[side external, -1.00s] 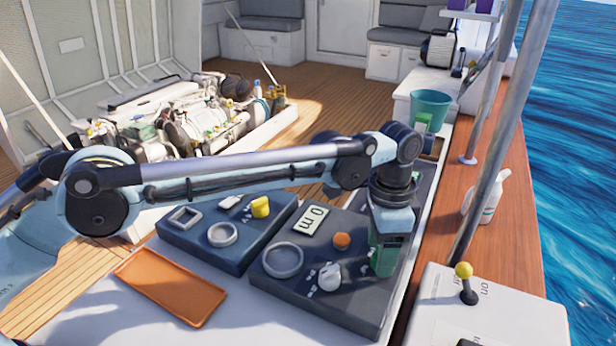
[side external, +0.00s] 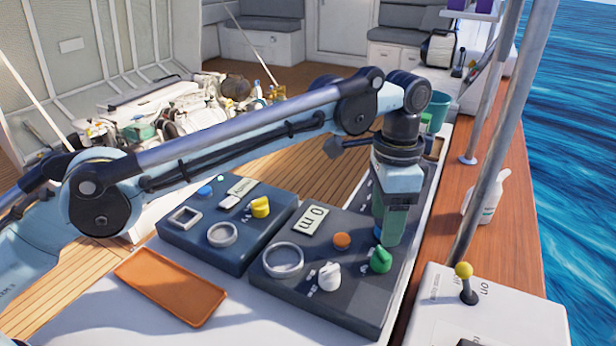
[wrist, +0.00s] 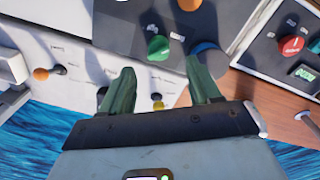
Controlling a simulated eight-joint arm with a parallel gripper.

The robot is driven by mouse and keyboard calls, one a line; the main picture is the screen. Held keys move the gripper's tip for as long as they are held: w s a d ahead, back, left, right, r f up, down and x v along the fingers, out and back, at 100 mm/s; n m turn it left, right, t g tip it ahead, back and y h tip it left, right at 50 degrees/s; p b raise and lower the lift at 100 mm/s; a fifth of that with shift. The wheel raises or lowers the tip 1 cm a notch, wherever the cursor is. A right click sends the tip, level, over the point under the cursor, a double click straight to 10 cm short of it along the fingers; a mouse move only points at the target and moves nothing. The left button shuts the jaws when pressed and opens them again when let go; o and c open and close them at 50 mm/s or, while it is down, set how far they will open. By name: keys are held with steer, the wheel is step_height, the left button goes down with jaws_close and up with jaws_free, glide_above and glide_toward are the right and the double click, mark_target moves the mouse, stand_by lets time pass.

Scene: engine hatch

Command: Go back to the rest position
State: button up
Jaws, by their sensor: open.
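My gripper (side external: 392,225) hangs from the raised arm over the right side of the dark control panel (side external: 340,285). Its green fingers are spread and empty in the wrist view (wrist: 160,85). The green knob (side external: 381,260) sits on the panel just below the fingers, apart from them. It also shows in the wrist view (wrist: 158,47), beyond the gap between the fingers. A blue knob (wrist: 205,47) is close to the right finger in the wrist view. It is mostly hidden behind the gripper in the side view.
The panel also carries a white knob (side external: 329,277), an orange button (side external: 342,241) and a grey ring (side external: 283,260). A second panel (side external: 215,262) with a yellow knob (side external: 260,207) stands to the left. An orange tray (side external: 171,287) lies in front. A metal pole (side external: 490,180) rises at right.

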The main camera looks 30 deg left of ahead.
steer(key=s+a+r+n+t+h, duration=0.1)
steer(key=a+r+n+t, duration=0.3)
steer(key=a, duration=0.6)
steer(key=s+a+r+n, duration=0.1)
steer(key=a+r+n, duration=0.1)
steer(key=a+r, duration=0.5)
steer(key=s+a+f+n+t, duration=0.2)
steer(key=s+a+f+n, duration=0.1)
steer(key=s+a+f, duration=0.2)
steer(key=s+a+f+n+t+y, duration=0.1)
steer(key=s+a+f+n, duration=0.2)
steer(key=s+a, duration=0.7)
steer(key=shift+a+f+t, duration=0.4)
steer(key=shift+a+f, duration=0.5)
